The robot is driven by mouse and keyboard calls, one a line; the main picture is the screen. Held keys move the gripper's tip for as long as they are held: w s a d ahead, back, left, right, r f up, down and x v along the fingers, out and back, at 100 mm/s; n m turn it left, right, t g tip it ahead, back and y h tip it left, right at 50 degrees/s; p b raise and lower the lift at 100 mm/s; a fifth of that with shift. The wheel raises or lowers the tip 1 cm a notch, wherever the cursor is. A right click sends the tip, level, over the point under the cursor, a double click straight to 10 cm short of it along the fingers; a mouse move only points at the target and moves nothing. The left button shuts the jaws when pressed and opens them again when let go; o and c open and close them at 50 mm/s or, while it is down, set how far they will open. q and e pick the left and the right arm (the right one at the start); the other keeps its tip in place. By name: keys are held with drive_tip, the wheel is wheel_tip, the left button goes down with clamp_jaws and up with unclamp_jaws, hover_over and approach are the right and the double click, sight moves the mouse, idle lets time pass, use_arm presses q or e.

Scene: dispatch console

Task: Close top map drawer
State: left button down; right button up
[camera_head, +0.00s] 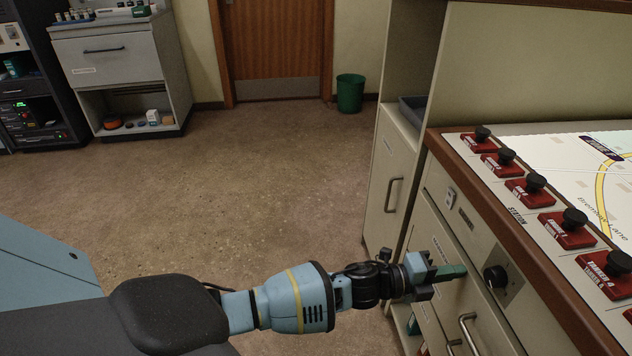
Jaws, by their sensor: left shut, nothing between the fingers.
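The map console (572,283) stands at the right, with a cream front and a wooden edge. Below its knob panel is a drawer front (452,300) with a metal bar handle (470,332), cut off by the bottom edge of the picture. How far any drawer stands out is hard to tell from this angle. My left gripper (455,272) reaches in from the left, its dark green fingers shut and empty. The fingertips are at the console front, left of the black knob (495,277); whether they touch is unclear. My right gripper is out of view.
Several red blocks with black knobs (535,190) line the console's map top. A cabinet door with a handle (393,195) adjoins it. A cabinet (110,60), a wooden door (277,45) and a green bin (350,93) stand behind. The floor (240,190) between is clear.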

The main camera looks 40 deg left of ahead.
use_arm(q)
drive_tip(key=shift+x, duration=0.8)
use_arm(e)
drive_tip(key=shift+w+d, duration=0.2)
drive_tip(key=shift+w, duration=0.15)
use_arm(q)
drive_tip(key=shift+r, duration=0.25)
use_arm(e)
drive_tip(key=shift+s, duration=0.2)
